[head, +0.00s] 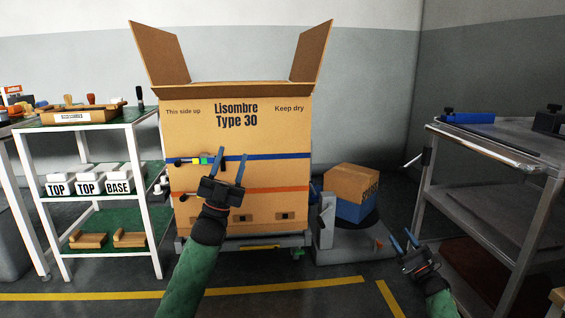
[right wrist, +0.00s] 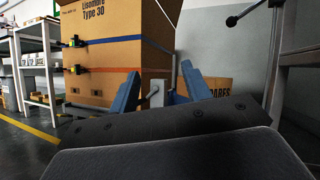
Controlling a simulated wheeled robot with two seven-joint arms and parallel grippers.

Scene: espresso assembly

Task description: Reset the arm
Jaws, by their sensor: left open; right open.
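My left gripper (head: 231,170) is open and empty, in front of the large cardboard box (head: 240,180) in the head view. Its fingers point up at the blue strap (head: 275,156); I cannot tell whether they touch the box. My right gripper (head: 403,241) is open and empty at the lower right, left of the grey metal cart (head: 500,150). In the right wrist view the blue fingers of the right gripper (right wrist: 158,92) stand apart with nothing between them, and the large box (right wrist: 118,60) is beyond them.
The box has open top flaps, a blue and an orange strap (head: 270,190). A white shelf rack (head: 90,200) with bins and wooden parts stands left. A small cardboard box (head: 351,183) sits on a blue crate (head: 355,210) at right. Floor in front is clear, with yellow lines (head: 90,296).

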